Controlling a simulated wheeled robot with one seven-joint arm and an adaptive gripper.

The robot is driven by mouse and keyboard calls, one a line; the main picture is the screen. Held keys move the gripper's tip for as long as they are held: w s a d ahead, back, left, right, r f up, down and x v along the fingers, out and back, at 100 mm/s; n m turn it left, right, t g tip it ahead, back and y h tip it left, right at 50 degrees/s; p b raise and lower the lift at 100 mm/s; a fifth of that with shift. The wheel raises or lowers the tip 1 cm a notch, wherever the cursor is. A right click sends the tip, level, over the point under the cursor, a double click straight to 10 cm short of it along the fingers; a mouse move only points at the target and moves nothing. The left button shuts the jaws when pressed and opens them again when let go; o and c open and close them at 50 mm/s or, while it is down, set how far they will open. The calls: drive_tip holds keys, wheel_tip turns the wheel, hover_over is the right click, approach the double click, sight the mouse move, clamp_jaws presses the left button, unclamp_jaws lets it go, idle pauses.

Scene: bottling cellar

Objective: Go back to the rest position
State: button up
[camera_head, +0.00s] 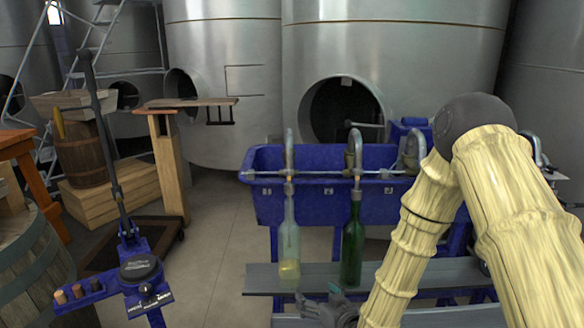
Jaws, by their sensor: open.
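My gripper (318,302) is low in the view, at the bottom edge just right of centre. Its jaws are open, and I see nothing held between them. It is in front of the grey bench, below the two bottles in the picture. My arm, in a pale yellow ribbed cover with a dark elbow, fills the right side and hides part of the filler. A clear bottle (289,242) with something yellowish at its base and a dark green bottle (352,245) stand upright under the filler spouts. Whether the gripper touches the bench cannot be told.
The blue filler trough (320,205) stands behind the bottles, above the grey bench (262,279). At left are a blue corking tool (140,277) with a long lever, a barrel (35,255) and a wooden stand (170,165). Bare floor (215,265) lies between. Steel tanks stand behind.

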drive_tip(key=s+d+f+m+g+h+p, duration=0.1)
drive_tip(key=s+d+f+g+h+p, duration=0.25)
drive_tip(key=s+f, duration=0.7)
drive_tip(key=s+d+f+m+g+h+p, duration=0.1)
drive_tip(key=s+d+f+g, duration=0.1)
drive_tip(key=s, duration=0.8)
drive_tip(key=s+d+f+m+g+h+p, duration=0.1)
drive_tip(key=s+d+g, duration=0.3)
drive_tip(key=s, duration=0.7)
drive_tip(key=s+d+f+m+g+h+p, duration=0.1)
drive_tip(key=s+d+f+g, duration=0.2)
drive_tip(key=s, duration=0.7)
drive_tip(key=d, duration=0.2)
drive_tip(key=shift+s+d+f, duration=0.15)
drive_tip(key=shift+d+f, duration=0.1)
drive_tip(key=shift+d, duration=0.05)
